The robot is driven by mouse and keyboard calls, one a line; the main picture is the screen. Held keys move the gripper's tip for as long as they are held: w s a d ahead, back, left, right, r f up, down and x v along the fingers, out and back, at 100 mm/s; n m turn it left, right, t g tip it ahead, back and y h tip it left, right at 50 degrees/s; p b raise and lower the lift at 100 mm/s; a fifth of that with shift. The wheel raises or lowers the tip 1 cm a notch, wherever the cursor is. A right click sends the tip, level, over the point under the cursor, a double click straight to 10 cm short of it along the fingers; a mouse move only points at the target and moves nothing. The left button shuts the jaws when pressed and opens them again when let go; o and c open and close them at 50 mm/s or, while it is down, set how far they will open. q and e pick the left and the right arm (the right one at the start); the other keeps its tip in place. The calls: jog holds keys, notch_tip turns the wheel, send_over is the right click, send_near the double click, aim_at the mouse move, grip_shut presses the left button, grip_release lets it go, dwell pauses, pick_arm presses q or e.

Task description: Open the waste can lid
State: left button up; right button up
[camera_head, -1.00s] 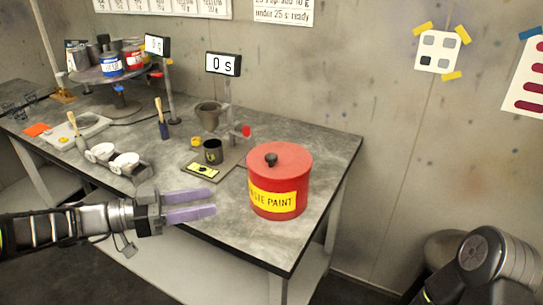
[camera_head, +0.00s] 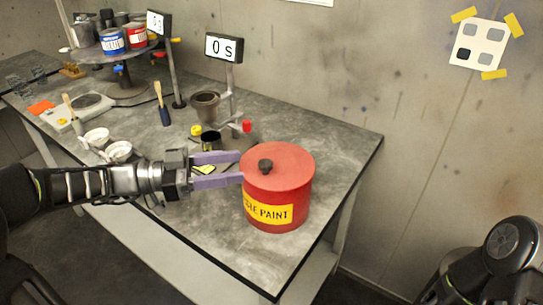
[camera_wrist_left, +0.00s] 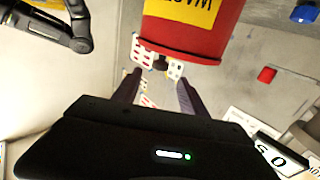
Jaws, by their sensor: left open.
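The red waste can (camera_head: 277,212) with a yellow label stands near the table's right end. Its red lid (camera_head: 293,160) is on, with a black knob (camera_head: 265,166) on top. My left gripper (camera_head: 241,168) is open, with its purple fingers pointing right at the can's left side, close to the lid rim. In the left wrist view the can (camera_wrist_left: 200,42) appears upside down, and the dark knob (camera_wrist_left: 161,62) lies between and beyond the open fingertips (camera_wrist_left: 160,77). Whether the fingers touch the can is unclear. My right gripper is out of view; only part of that arm shows.
A scale display (camera_head: 223,47), a grey cup (camera_head: 205,105) and a black cup (camera_head: 211,141) stand behind my left gripper. Brushes, white bowls (camera_head: 119,151) and a turntable of paint cans are further left. The tabletop right of the can is clear.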

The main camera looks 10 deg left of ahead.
aim_at(266, 162)
pick_arm(q)
jog(key=b+x, duration=0.1)
jog(key=x, duration=0.5)
jog(key=shift+w+d+b, duration=0.1)
jog(key=shift+d+b, duration=0.2)
jog(key=shift+b, duration=0.05)
jog(key=shift+w+d, duration=0.25)
jog(key=shift+d, duration=0.3)
grip_shut()
dwell(1.0)
